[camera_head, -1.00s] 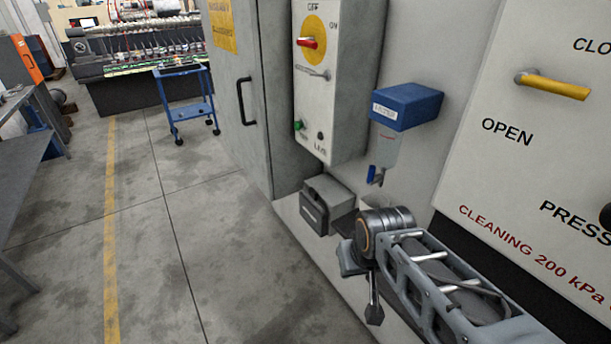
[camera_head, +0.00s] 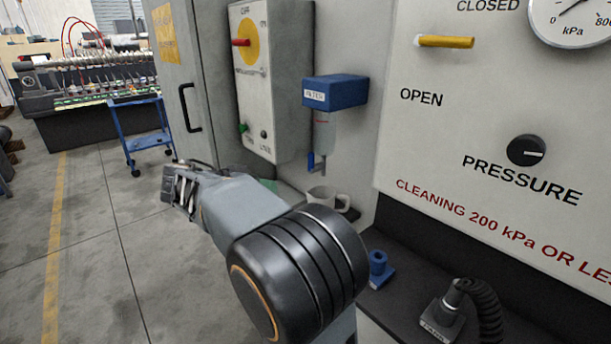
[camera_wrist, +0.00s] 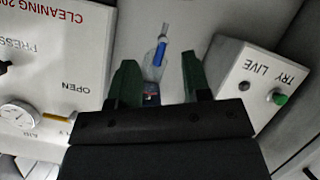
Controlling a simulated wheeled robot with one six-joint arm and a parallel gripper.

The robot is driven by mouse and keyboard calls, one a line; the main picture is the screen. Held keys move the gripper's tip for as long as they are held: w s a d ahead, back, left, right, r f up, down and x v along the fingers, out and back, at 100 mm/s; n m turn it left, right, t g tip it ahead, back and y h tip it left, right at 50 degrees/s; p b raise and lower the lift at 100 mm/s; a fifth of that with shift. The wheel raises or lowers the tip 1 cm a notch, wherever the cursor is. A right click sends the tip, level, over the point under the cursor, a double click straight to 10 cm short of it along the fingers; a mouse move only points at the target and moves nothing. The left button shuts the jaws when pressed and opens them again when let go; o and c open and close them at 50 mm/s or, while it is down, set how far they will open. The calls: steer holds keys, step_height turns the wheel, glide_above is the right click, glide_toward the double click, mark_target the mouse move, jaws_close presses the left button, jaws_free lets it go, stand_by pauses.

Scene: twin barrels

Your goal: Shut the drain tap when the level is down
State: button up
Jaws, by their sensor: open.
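The air filter has a blue head (camera_head: 335,92) labelled FILTER, fixed to the grey wall, with a clear bowl (camera_head: 324,132) below. The bowl carries a red mark; I cannot tell its liquid level. The blue drain tap (camera_head: 311,162) hangs at the bowl's bottom, its lever roughly upright. A pale mug (camera_head: 325,196) stands beneath it. In the wrist view, upside down, the tap (camera_wrist: 160,53) and bowl (camera_wrist: 156,68) appear between the green fingers of my open, empty gripper (camera_wrist: 160,75). No contact shows. In the head view my arm mostly hides the gripper.
The OFF/ON switch box (camera_head: 262,80) juts out left of the filter. To the right are a panel with a yellow valve handle (camera_head: 445,42), a gauge (camera_head: 572,18) and a pressure knob (camera_head: 526,150). A black ledge below carries a blue part (camera_head: 378,268) and a hose-ended block (camera_head: 440,312).

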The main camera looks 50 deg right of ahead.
steer(key=w+d+r+m+g+h+b, duration=0.2)
steer(key=w+d+r+m+g+h, duration=0.15)
steer(key=m, duration=0.35)
steer(key=p+x, duration=0.1)
steer(key=x, duration=1.1)
steer(key=shift+w+d+h, duration=0.2)
steer(key=shift+d+h, duration=0.15)
steer(key=shift+d, duration=0.15)
steer(key=shift+t, duration=0.25)
steer(key=shift+c, duration=0.2)
